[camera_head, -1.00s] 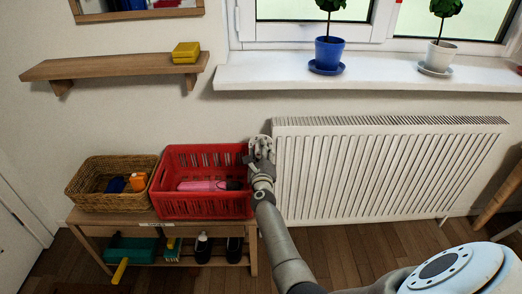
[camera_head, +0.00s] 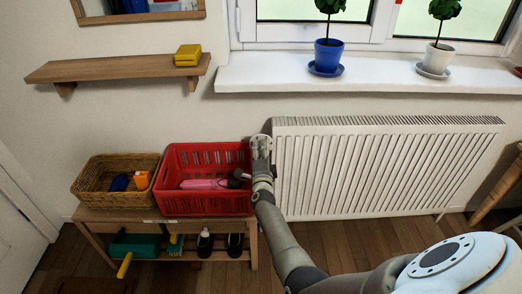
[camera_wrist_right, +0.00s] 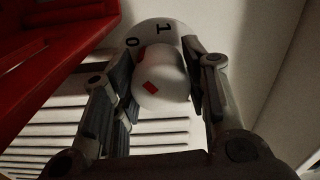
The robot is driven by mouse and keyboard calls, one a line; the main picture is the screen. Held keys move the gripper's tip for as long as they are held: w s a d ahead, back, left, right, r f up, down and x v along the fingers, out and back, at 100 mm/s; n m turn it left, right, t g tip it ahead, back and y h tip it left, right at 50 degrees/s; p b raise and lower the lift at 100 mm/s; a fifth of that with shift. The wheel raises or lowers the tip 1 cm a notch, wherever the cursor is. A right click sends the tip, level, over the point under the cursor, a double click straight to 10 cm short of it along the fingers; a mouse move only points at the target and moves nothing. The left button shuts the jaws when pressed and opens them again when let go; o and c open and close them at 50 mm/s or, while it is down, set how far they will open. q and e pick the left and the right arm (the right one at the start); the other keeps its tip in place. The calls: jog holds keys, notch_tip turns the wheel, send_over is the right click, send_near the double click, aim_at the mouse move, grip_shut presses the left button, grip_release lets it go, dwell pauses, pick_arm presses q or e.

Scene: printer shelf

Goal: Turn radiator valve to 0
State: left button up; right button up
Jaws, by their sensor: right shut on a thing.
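The radiator valve (camera_wrist_right: 163,80) is a white rounded knob in the right wrist view, with a red diamond on its end and another red patch on its side. Behind it a white collar (camera_wrist_right: 170,32) carries the black figures 0 and 1. The side red patch lies close to the 0. My right gripper (camera_wrist_right: 161,72) has one finger on each side of the knob and is shut on it. In the head view my right gripper (camera_head: 261,152) is at the radiator's (camera_head: 380,170) left end and hides the valve. My left gripper is not in view.
A red crate (camera_head: 208,207) stands close left of my right gripper, on a wooden bench (camera_head: 150,217) beside a wicker basket (camera_head: 90,203). The white windowsill (camera_head: 290,82) with two potted plants juts out above the radiator. The floor ahead of the radiator is mostly clear.

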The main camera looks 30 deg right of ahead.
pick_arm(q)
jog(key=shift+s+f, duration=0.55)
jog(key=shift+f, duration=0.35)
pick_arm(e)
jog(key=shift+n, duration=0.8)
jog(key=o, duration=1)
jog(key=shift+a, duration=0.1)
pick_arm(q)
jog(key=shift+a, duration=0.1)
pick_arm(e)
jog(key=shift+o, duration=0.2)
jog(key=shift+f, duration=0.1)
jog(key=shift+s+a, duration=0.35)
jog(key=shift+s, duration=0.15)
jog(key=v, duration=0.6)
jog(key=shift+s, duration=0.1)
